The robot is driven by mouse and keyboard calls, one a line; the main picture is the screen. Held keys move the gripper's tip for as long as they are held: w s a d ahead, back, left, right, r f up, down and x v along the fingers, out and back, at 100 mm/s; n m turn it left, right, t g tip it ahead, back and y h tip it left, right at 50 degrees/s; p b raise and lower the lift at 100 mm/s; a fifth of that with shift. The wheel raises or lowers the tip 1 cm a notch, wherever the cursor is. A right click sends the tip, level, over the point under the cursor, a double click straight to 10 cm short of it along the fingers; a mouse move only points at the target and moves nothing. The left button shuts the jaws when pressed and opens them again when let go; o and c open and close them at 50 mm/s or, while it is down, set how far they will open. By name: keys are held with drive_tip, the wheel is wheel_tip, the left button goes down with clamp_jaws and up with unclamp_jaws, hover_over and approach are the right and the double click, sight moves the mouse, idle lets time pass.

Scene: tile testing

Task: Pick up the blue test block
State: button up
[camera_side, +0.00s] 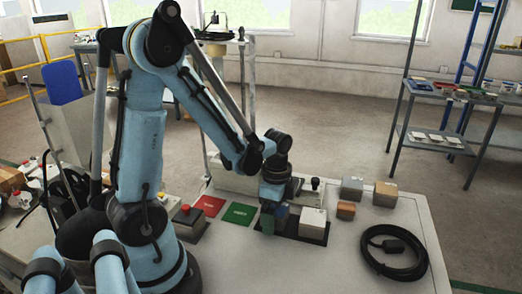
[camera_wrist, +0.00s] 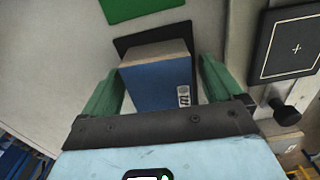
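The blue test block (camera_wrist: 155,82) lies between my gripper's two green fingers in the wrist view. It shows a blue face with a white label and a tan-brown face, and a dark pad (camera_wrist: 124,44) lies beneath or behind it. My gripper (camera_wrist: 160,85) is open around the block, with visible gaps beside it and no clear finger contact. In the side view my gripper (camera_side: 274,218) is low over the table, pointing down. The block (camera_side: 282,212) shows there only as a small blue patch, mostly hidden by the fingers.
A pale block (camera_side: 312,220) stands on a black base just right of my gripper. Green (camera_side: 239,213) and red (camera_side: 209,205) plates lie left. Grey (camera_side: 352,188), orange (camera_side: 346,210) and tan (camera_side: 385,193) blocks and a coiled black cable (camera_side: 393,255) are right. A black knob (camera_wrist: 287,110) stands nearby.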

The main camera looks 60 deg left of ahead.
drive_tip(key=c, duration=1.3)
drive_tip(key=shift+r, duration=0.15)
